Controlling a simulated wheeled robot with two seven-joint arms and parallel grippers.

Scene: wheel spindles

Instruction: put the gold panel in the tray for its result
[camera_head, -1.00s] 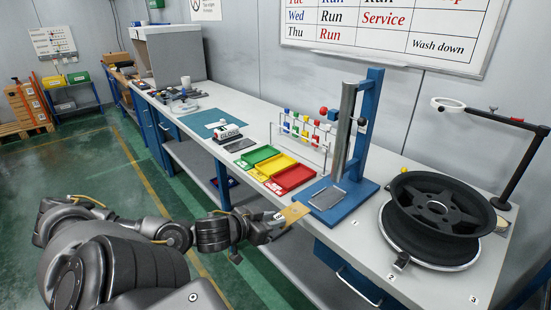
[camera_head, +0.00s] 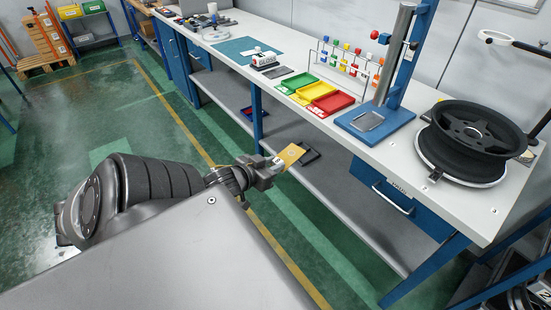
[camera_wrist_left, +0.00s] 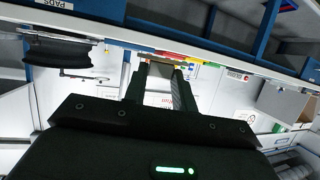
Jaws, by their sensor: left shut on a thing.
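My left gripper (camera_head: 273,165) is shut on the gold panel (camera_head: 292,155), a small flat yellow-gold plate. In the head view the panel is out in front of the bench, seen against the lower shelf, apart from the trays. In the left wrist view the left gripper's fingers (camera_wrist_left: 160,84) point at the bench, and the panel (camera_wrist_left: 161,70) appears as a dull brownish plate between their tips. A green tray (camera_head: 296,82), a yellow tray (camera_head: 314,91) and a red tray (camera_head: 334,103) stand in a row near the bench's front edge. My right gripper is not in view.
The blue stand (camera_head: 376,122) with a metal column is right of the red tray. A dark wheel (camera_head: 468,130) is further right. A rack of colored pieces (camera_head: 350,62) stands behind the trays. The bench's front edge and lower shelf (camera_head: 222,98) lie ahead.

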